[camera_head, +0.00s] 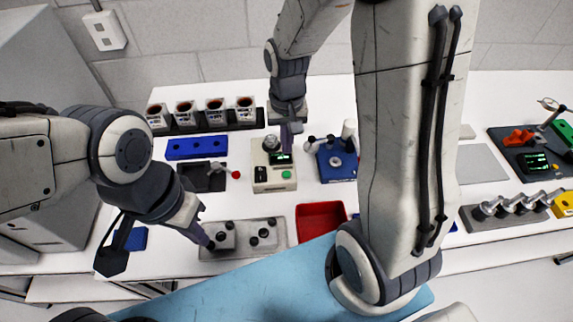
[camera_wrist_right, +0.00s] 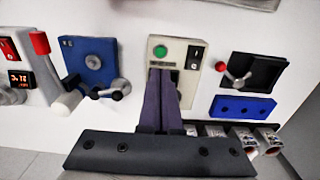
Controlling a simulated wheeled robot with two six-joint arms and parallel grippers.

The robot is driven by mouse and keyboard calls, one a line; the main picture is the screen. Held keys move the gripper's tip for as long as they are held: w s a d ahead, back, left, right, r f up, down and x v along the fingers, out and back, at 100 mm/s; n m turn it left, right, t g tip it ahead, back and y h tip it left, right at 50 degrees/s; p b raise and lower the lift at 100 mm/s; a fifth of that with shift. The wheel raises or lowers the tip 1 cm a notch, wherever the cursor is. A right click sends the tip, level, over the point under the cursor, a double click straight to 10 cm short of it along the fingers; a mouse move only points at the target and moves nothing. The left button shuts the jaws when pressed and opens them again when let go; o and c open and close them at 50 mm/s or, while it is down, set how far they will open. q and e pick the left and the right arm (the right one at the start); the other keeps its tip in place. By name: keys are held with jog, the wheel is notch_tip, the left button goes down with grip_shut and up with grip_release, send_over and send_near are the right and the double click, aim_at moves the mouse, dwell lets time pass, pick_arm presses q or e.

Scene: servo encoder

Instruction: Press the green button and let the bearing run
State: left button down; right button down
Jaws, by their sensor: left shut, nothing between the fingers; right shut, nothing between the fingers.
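The cream test device (camera_head: 262,185) stands on the white table in the head view. Its green button (camera_head: 286,175) is on the front right, beside a black switch (camera_head: 262,174), with a small display behind. A round metal part, perhaps the bearing (camera_head: 270,143), sits at the back. My right gripper (camera_head: 287,146) is shut and empty, pointing down over the display area. In the right wrist view its fingers (camera_wrist_right: 160,72) end just short of the green button (camera_wrist_right: 160,51) and hide the device's middle. My left gripper (camera_head: 208,243) is shut near the grey plate.
A blue fixture (camera_head: 336,172) stands right of the device and a black tray with a red-knobbed lever (camera_head: 204,178) left. A red bin (camera_head: 318,212) and the grey plate (camera_head: 270,223) with dark knobs lie in front. Several cups (camera_head: 214,104) stand at the back left.

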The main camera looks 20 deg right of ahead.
aim_at(287, 174)
notch_tip(287, 174, down, 9)
jog(key=shift+f+p, duration=0.1)
jog(key=shift+p, duration=0.45)
